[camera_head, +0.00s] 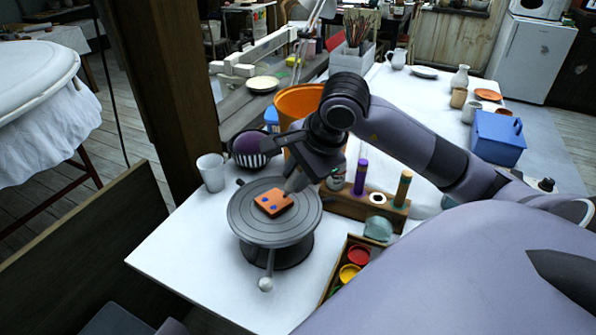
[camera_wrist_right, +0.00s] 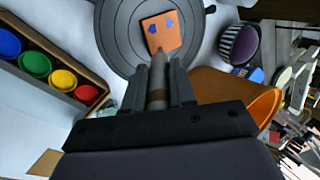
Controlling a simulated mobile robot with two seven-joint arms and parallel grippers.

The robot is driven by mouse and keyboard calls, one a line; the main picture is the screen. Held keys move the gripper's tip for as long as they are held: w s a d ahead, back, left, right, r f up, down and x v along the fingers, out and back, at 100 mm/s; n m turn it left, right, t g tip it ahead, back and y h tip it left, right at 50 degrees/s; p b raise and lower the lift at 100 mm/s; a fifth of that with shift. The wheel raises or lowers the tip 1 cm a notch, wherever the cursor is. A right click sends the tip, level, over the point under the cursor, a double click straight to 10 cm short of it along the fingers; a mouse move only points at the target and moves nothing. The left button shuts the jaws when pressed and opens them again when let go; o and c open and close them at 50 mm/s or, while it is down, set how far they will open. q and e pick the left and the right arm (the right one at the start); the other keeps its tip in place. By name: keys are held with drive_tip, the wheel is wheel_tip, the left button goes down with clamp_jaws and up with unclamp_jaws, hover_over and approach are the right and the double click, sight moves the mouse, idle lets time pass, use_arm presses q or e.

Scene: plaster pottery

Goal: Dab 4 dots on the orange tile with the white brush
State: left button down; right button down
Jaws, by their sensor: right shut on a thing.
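The orange tile (camera_head: 268,207) lies on the grey turntable (camera_head: 243,222); it also shows in the right wrist view (camera_wrist_right: 164,39). Blue dots show on its top face, at least two of them clear in the right wrist view. My right gripper (camera_head: 298,181) is above the tile's right edge in the head view. It is shut on the white brush (camera_wrist_right: 158,76), which looks greyish and points at the tile. The brush tip is at or just above the tile's near edge in the wrist view; I cannot tell whether it touches. My left gripper is not in view.
A wooden tray of paint cups, with a red cup (camera_head: 359,254) and a yellow cup (camera_head: 348,272), stands right of the turntable. A white cup (camera_head: 211,172), striped purple bowl (camera_head: 250,148) and orange bucket (camera_head: 298,102) stand behind.

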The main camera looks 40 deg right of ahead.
drive_tip(key=shift+f+b, duration=0.6)
drive_tip(key=shift+b, duration=0.1)
idle(0.6)
drive_tip(key=shift+r, duration=0.15)
idle(0.6)
drive_tip(key=shift+r+p, duration=1.6)
drive_tip(key=shift+r, duration=0.6)
drive_tip(key=shift+w, duration=0.1)
drive_tip(key=shift+w+f+p, duration=0.2)
drive_tip(key=shift+w+p, duration=0.15)
drive_tip(key=shift+w, duration=0.2)
drive_tip(key=shift+w+f+p, duration=0.15)
drive_tip(key=shift+w+p, duration=0.15)
drive_tip(key=shift+w, duration=0.2)
drive_tip(key=shift+w+f, duration=0.2)
drive_tip(key=shift+w, duration=0.05)
drive_tip(key=shift+w+d+f, duration=0.1)
drive_tip(key=shift+f, duration=0.15)
drive_tip(key=shift+f+b, duration=0.65)
drive_tip(key=shift+f, duration=0.4)
